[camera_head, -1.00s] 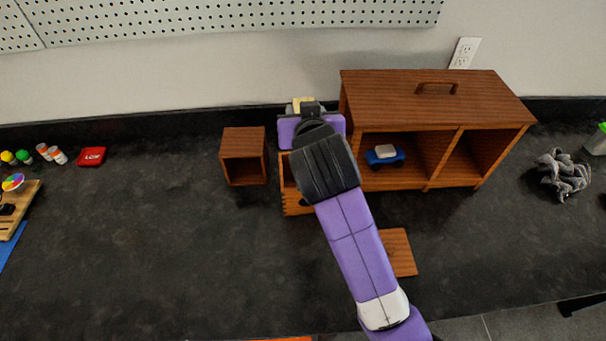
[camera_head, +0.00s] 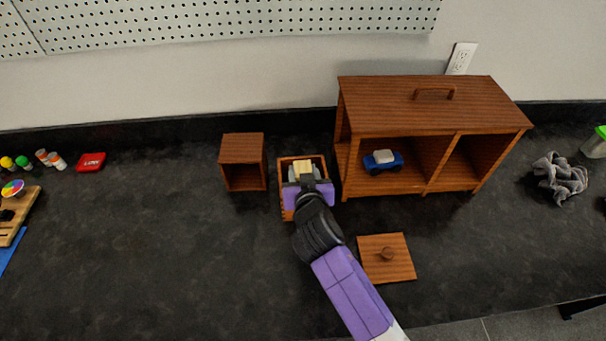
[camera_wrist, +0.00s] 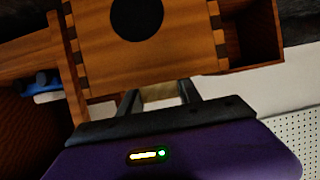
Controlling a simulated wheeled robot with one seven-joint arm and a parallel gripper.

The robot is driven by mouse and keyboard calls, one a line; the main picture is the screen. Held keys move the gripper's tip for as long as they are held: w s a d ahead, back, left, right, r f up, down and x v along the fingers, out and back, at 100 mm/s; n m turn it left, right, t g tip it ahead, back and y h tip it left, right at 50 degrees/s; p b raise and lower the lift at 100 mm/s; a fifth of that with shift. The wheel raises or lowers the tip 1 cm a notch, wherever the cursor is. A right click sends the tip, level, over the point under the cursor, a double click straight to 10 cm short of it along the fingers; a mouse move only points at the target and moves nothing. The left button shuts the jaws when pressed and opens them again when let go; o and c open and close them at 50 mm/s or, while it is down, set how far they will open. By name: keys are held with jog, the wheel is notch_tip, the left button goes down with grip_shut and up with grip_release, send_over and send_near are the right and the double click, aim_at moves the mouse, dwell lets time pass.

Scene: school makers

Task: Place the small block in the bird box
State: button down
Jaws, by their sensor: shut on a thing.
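The bird box (camera_head: 287,202) is a small open-topped wooden box on the dark counter, left of a large wooden cabinet. In the wrist view its finger-jointed front panel (camera_wrist: 190,52) shows a round black hole. My gripper (camera_head: 304,172) is over its open top, shut on the small block (camera_head: 303,167), which is pale yellow. In the wrist view the block (camera_wrist: 160,93) is between the fingers, partly hidden behind the panel's rim along with the fingertips. How deep the block is in the box I cannot tell. A square wooden lid (camera_head: 400,268) with a knob lies in front on the counter.
The large cabinet (camera_head: 390,98) stands close to the right, with a blue toy car (camera_head: 383,162) inside. A small open-fronted wooden box (camera_head: 242,148) stands to the left. A grey cloth (camera_head: 557,177) lies far right. The left front counter is clear.

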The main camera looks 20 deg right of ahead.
jog(key=shift+f, duration=0.55)
jog(key=shift+s+f+b, duration=0.1)
jog(key=shift+f+b, duration=0.6)
jog(key=shift+f, duration=0.05)
jog(key=c, duration=1.1)
grip_release()
jog(key=shift+f, duration=0.1)
jog(key=shift+c, duration=0.2)
jog(key=o, duration=0.3)
jog(key=shift+s+f, duration=0.1)
jog(key=shift+f, duration=0.05)
jog(key=shift+r+p, duration=0.4)
jog(key=shift+p, duration=0.05)
jog(key=r+v, duration=0.1)
jog(key=v, duration=1.1)
jog(key=shift+b, duration=0.4)
